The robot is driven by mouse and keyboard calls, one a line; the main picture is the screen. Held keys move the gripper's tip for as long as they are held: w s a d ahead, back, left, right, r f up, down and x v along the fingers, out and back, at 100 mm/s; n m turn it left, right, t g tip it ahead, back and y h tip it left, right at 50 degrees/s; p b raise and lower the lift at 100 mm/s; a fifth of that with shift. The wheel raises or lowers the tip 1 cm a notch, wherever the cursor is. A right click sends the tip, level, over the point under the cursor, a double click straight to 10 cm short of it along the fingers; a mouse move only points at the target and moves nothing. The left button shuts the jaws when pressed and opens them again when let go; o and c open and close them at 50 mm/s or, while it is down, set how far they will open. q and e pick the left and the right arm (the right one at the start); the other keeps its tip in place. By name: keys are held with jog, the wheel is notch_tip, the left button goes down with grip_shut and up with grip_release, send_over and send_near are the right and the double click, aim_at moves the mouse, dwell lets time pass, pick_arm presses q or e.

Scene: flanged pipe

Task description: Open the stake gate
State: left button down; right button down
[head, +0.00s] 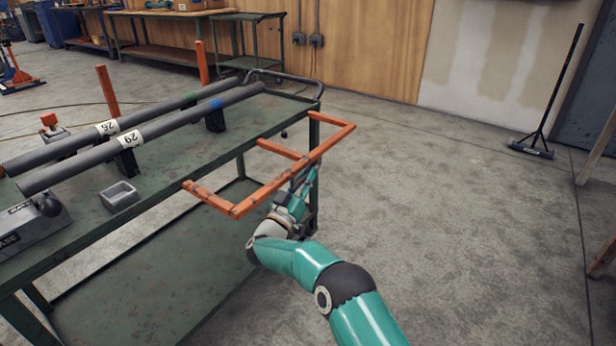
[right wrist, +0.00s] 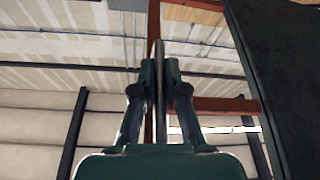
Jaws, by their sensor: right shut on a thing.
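The stake gate (head: 268,190) is an orange frame with one long bar and three short arms. It sticks out from the near right long side of the green cart (head: 165,215), its long bar out over the floor. In the right wrist view the gripper fingers (right wrist: 159,85) close on a thin upright edge, with reddish-brown bars of the gate (right wrist: 212,105) behind. The exact contact is partly hidden in the head view. My left gripper is not in view.
Two grey pipes, labelled 26 (head: 150,115) and 29 (head: 165,128), lie on black supports on the cart. A grey tray (head: 119,196) and a grey block (head: 30,228) are near. Orange stakes (head: 107,92) stand on the far side. The floor at right is clear up to a broom (head: 535,145).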

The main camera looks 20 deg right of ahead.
aim_at(308, 158)
jog(key=shift+s+d+r+n+t+y+p, duration=0.1)
jog(key=shift+r+n+t+y+p, duration=0.25)
jog(key=shift+r+n+p, duration=0.65)
jog(key=shift+s+r+n+t+y+p, duration=0.2)
jog(key=shift+r+n+y+p, duration=0.25)
jog(key=shift+r+n+p, duration=0.55)
jog(key=shift+s+d+r+n+t+y+p, duration=0.1)
jog(key=shift+r+n+t+y+p, duration=0.45)
jog(key=shift+r+p, duration=0.7)
jog(key=shift+a+r+n, duration=0.1)
jog(key=shift+r+n, duration=0.2)
jog(key=shift+n, duration=0.15)
jog(key=shift+w+a+r+p, duration=0.15)
jog(key=shift+r+p, duration=0.35)
jog(key=shift+r, duration=0.2)
jog(key=c, duration=1.2)
grip_release()
jog(key=shift+f, duration=0.1)
jog(key=shift+g, duration=0.3)
